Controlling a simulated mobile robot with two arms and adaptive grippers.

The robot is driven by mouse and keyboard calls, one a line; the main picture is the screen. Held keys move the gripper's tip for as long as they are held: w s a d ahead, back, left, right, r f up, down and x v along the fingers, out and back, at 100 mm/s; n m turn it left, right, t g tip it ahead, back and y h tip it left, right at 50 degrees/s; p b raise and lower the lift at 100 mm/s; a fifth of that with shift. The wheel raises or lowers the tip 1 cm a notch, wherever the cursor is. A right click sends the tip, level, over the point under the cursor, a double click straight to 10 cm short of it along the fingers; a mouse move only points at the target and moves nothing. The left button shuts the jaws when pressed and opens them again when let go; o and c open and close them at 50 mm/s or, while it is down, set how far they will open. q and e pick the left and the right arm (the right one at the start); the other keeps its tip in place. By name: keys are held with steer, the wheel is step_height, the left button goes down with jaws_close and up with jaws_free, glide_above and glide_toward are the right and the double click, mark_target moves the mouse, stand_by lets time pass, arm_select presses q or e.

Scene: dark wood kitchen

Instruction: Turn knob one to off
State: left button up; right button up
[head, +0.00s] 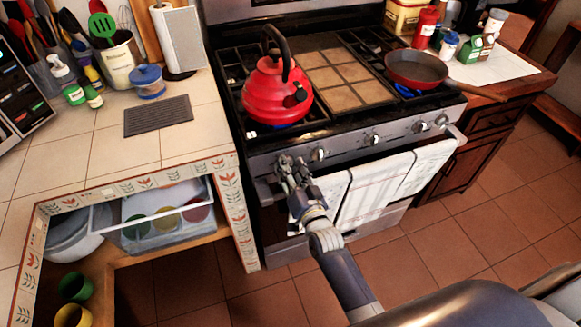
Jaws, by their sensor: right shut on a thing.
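The stove's front panel (345,147) carries a row of silver knobs. One knob (318,154) shows just right of my right gripper, with another knob (372,139) further right and more near the right end. My right gripper (287,163) is at the left end of the panel, its fingers shut on the leftmost knob, which they mostly hide. I cannot tell which way that knob points. A red kettle (272,92) stands on the front left burner, with blue flame below it. My left gripper is not in view.
A red pan (415,68) sits on the right burner over blue flame, its handle reaching past the stove's right edge. Towels (375,192) hang on the oven handle below the panel. A tiled counter (100,150) with an open shelf beneath is at left.

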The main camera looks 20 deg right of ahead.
steer(key=m, duration=0.4)
steer(key=shift+f+m, duration=0.1)
steer(key=shift+m, duration=0.2)
steer(key=m+b, duration=0.1)
steer(key=m, duration=0.4)
steer(key=shift+d+f, duration=0.1)
steer(key=shift+f, duration=0.05)
steer(key=m+b, duration=0.1)
steer(key=m, duration=0.5)
steer(key=shift+f+b, duration=0.15)
steer(key=shift+b, duration=0.25)
steer(key=m+b, duration=0.1)
steer(key=m, duration=0.4)
steer(key=shift+b, duration=0.3)
steer(key=shift+m, duration=0.3)
steer(key=o, duration=1.1)
steer(key=shift+c, duration=0.2)
steer(key=s, duration=1.2)
steer(key=shift+d, duration=0.15)
